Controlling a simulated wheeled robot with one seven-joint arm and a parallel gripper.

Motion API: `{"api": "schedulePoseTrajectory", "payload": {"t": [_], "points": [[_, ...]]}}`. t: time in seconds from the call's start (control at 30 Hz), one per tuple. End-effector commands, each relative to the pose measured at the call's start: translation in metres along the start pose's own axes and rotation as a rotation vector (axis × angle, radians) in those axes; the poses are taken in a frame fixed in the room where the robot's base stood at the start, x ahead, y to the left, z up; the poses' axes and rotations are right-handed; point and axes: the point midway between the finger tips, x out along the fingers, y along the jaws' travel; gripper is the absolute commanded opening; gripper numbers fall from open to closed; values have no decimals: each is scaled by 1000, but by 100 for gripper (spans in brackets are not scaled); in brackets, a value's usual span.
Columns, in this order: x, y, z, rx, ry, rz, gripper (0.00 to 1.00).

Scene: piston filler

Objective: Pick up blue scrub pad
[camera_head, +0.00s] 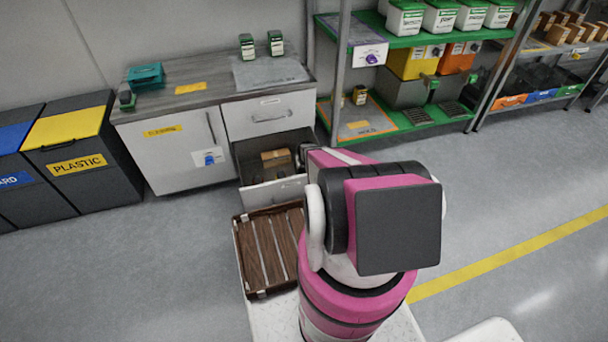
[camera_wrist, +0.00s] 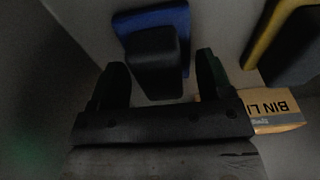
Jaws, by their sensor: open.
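The blue scrub pad (camera_wrist: 150,17) lies in the open drawer (camera_head: 272,192), seen at the top middle of the wrist view. It has a dark block-like handle (camera_wrist: 153,48) on it. My gripper (camera_wrist: 161,60) is open, with one dark finger on each side of the handle. I cannot tell whether the fingers touch it. In the head view my arm hides the pad and most of the gripper.
A bin liner box (camera_wrist: 275,110) lies right of the gripper in the wrist view, close to the right finger. A yellow pad with a dark handle (camera_wrist: 291,45) lies at the upper right. The drawer walls surround these. A brown slatted tray (camera_head: 241,252) sits before the drawer.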

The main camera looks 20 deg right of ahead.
Motion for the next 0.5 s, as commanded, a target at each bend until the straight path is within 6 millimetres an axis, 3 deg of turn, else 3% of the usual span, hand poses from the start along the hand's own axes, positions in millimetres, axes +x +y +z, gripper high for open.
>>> {"api": "schedulePoseTrajectory", "payload": {"t": [0.2, 0.37, 0.5], "points": [[1, 0, 0, 0, 0, 0, 72], [1, 0, 0, 0, 0, 0, 20], [1, 0, 0, 0, 0, 0, 14]]}}
